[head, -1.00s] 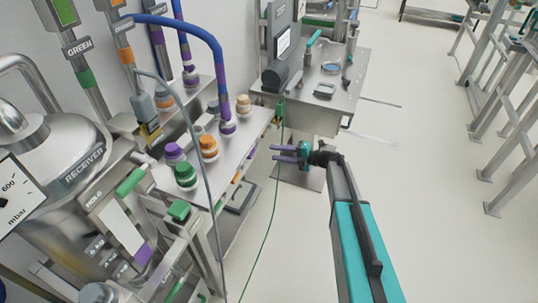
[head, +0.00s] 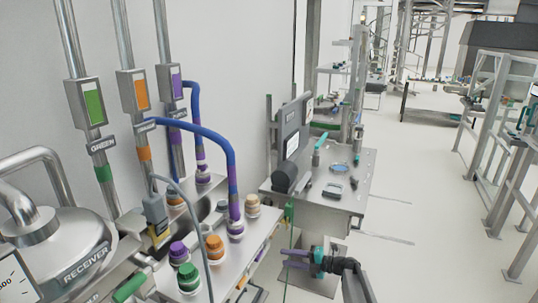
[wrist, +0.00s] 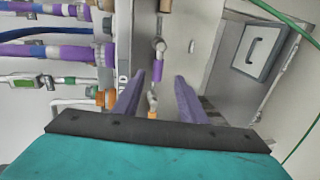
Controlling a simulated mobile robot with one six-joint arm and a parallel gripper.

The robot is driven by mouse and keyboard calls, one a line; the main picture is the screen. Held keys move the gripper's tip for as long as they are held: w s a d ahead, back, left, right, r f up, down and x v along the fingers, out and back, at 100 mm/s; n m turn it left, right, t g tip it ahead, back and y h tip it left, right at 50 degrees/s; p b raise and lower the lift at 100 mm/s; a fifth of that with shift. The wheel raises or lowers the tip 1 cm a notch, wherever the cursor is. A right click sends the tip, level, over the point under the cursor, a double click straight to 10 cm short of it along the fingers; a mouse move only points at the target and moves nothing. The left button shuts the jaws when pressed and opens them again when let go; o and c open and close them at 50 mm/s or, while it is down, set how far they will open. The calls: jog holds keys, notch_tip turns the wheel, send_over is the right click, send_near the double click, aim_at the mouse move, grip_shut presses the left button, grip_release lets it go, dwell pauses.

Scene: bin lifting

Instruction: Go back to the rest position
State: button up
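My gripper (head: 286,258) is at the lower middle of the head view, above the floor. Its two purple fingers point left, toward the bench with the coloured caps. In the wrist view my gripper (wrist: 159,82) shows its purple fingers apart, with only background fittings visible between them. It holds nothing that I can see.
Left stand a steel receiver vessel (head: 85,245), a bench (head: 222,265) with several coloured caps and blue-purple hoses (head: 215,140). Ahead is a steel table (head: 350,195) with tools. Open floor (head: 425,220) lies to the right, before metal frames (head: 505,170).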

jog(key=s+a+f+n+g+b, duration=0.1)
jog(key=s+a+f+g, duration=0.1)
jog(key=s+a+f, duration=0.3)
jog(key=s+a+f+g, duration=0.1)
jog(key=s+a+f, duration=0.2)
jog(key=s+f, duration=0.4)
jog(key=s+a+f+n+g+h+b, duration=0.1)
jog(key=s+f+n+g+h, duration=0.2)
jog(key=s+f, duration=0.5)
jog(key=s+f+n+g+h+b, duration=0.15)
jog(key=s+f+n, duration=0.35)
jog(key=s, duration=0.7)
jog(key=s+d+f+n+g+h, duration=0.2)
jog(key=s+d+n, duration=0.1)
jog(key=s+n, duration=0.45)
jog(key=s+d+f+n+g+h, duration=0.2)
jog(key=s+d+n+h, duration=0.1)
jog(key=s+n, duration=0.4)
jog(key=s+d+r+n+h, duration=0.1)
jog(key=s+d+n+h, duration=0.4)
jog(key=n, duration=1.3)
jog(key=shift+s+d+g, duration=0.45)
jog(key=shift+s+d, duration=1.05)
jog(key=shift+d, duration=1)
